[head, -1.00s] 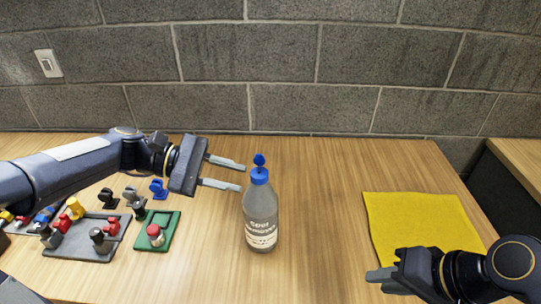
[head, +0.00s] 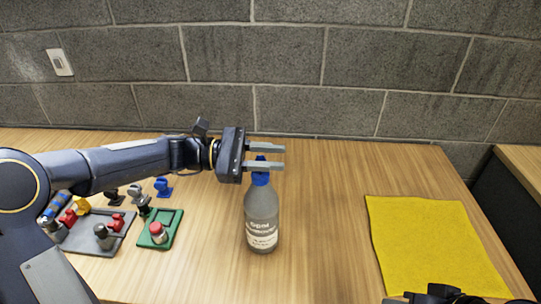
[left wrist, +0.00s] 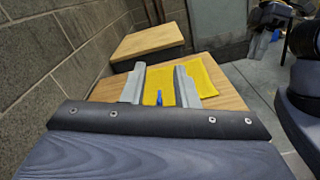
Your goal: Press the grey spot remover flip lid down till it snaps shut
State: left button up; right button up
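The grey spot remover bottle (head: 262,215) stands upright on the wooden table, its label facing me. Its blue cap (head: 260,178) shows just below my left gripper's fingers. The raised blue flip lid (head: 260,158) is mostly hidden by those fingers. In the left wrist view a small blue part, the lid (left wrist: 159,98), shows between the two fingers. My left gripper (head: 265,157) is open at lid height, one finger on either side of the lid; I cannot tell if they touch it. My right gripper (head: 440,298) is only partly in view at the bottom edge.
A yellow cloth (head: 435,245) lies on the right. A grey tray (head: 75,240) and a green tray (head: 172,217) with small coloured parts sit on the left. A block wall (head: 300,105) stands behind the table (head: 325,230). The table between bottle and cloth is clear.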

pick_arm(q)
grip_shut()
dwell(0.3)
jog(key=m+b, duration=0.1)
jog(key=b, duration=0.1)
jog(key=s+f+m+b, duration=0.1)
jog(key=m+b, duration=0.1)
jog(key=shift+s+m, duration=0.1)
jog(key=shift+m, duration=0.2)
jog(key=shift+s+f+m+b, duration=0.15)
jog(key=shift+s+m+b, duration=0.1)
jog(key=shift+m+b, duration=0.7)
jog(key=shift+s+f+m+b, duration=0.2)
jog(key=shift+m+b, duration=0.55)
jog(key=shift+b, duration=0.3)
grip_release()
